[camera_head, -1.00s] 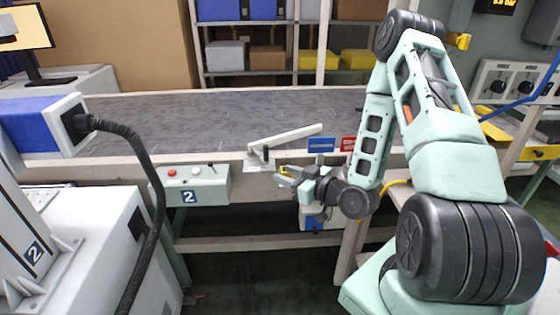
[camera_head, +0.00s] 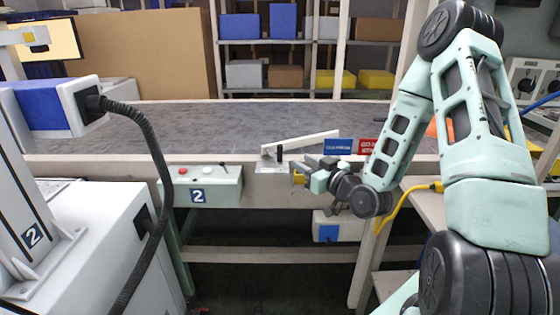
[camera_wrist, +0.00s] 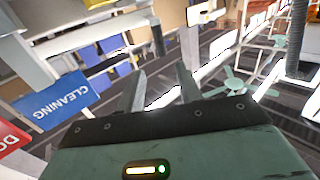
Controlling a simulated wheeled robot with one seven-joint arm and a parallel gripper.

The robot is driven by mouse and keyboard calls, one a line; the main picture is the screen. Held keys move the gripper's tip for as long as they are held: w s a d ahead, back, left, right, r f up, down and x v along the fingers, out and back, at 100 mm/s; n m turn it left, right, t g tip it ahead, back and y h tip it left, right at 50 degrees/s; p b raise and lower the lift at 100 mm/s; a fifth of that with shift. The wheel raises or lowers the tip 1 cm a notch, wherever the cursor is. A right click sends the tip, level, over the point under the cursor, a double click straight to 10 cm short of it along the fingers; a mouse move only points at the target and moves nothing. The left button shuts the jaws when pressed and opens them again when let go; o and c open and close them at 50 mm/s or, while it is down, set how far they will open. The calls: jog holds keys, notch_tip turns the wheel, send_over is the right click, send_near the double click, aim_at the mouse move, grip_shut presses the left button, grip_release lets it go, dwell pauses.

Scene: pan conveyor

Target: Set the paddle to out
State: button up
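The paddle (camera_head: 305,142) is a white bar on a bracket at the conveyor's front edge. It slants rightward over the near side of the belt. A short black upright part (camera_head: 279,154) stands near its left end. My gripper (camera_head: 299,178) is in front of the conveyor rail, just below and right of the paddle's bracket, apparently not touching it. In the wrist view my gripper's two fingers (camera_wrist: 160,90) are apart with nothing between them. A white bar at upper left of that view may be the paddle; I cannot tell.
A blue sign (camera_head: 338,146) reading "CLEANING" in the wrist view (camera_wrist: 52,103) and a red sign (camera_head: 367,146) sit right of the paddle. A control box (camera_head: 222,190) marked 2 hangs left. The grey belt (camera_head: 180,120) is empty. A yellow cable (camera_head: 398,208) hangs right.

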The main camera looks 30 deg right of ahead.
aim_at(280, 161)
jog(key=w+b, duration=0.2)
jog(key=w, duration=0.1)
jog(key=w+b, duration=0.3)
jog(key=w, duration=0.1)
jog(key=w+a+b, duration=0.1)
jog(key=w+b, duration=0.2)
jog(key=w, duration=0.1)
dwell(0.3)
grip_shut()
